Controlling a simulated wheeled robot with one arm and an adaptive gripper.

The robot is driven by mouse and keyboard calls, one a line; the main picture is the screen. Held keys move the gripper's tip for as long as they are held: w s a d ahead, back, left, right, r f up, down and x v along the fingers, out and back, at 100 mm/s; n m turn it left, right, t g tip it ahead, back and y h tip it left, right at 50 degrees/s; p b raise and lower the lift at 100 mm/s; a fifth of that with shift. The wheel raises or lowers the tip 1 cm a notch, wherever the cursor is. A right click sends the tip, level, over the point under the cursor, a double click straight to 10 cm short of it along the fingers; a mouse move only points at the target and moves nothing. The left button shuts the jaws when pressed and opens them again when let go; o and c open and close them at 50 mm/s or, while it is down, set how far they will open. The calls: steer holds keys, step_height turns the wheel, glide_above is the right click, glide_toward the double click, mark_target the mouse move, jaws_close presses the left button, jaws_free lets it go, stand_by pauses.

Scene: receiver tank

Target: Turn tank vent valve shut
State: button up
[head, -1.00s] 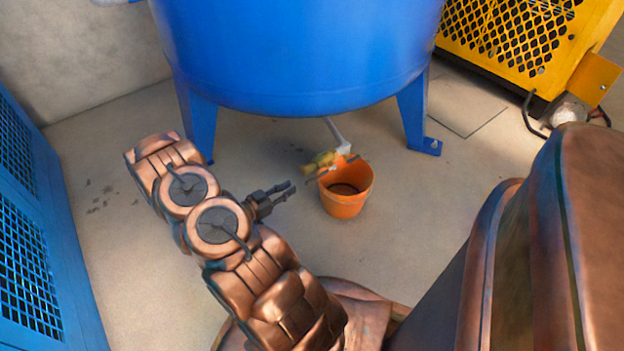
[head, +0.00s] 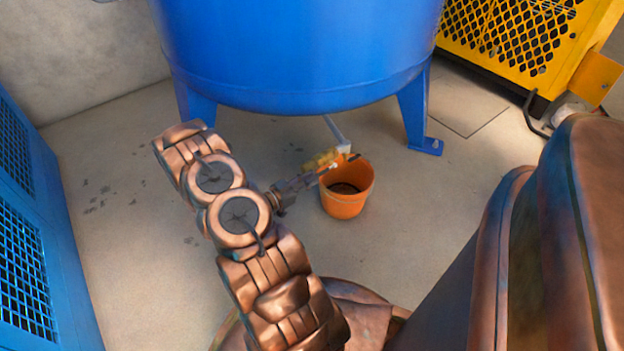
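The tank's vent valve (head: 322,159) is a small yellow-brass body at the end of a thin grey pipe (head: 337,132) under the blue tank (head: 300,60). It sits just above the left rim of an orange bucket (head: 346,204). A thin handle-like piece shows by the valve over the bucket, but its angle is hard to read. My gripper (head: 312,179) points right at the end of my copper-coloured arm, close to the valve's lower left side. Its fingertips overlap the valve area in the picture. I cannot tell whether they touch it or how far apart they are.
The tank's blue legs (head: 416,118) stand either side of the valve. A blue mesh-fronted cabinet (head: 28,230) is at the left, and a yellow caged machine (head: 520,45) with a black cable at the upper right. The floor left of my arm is clear.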

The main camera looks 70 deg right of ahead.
steer(key=shift+s+d, duration=0.3)
steer(key=shift+d, duration=0.25)
steer(key=shift+c, duration=0.3)
jaws_close()
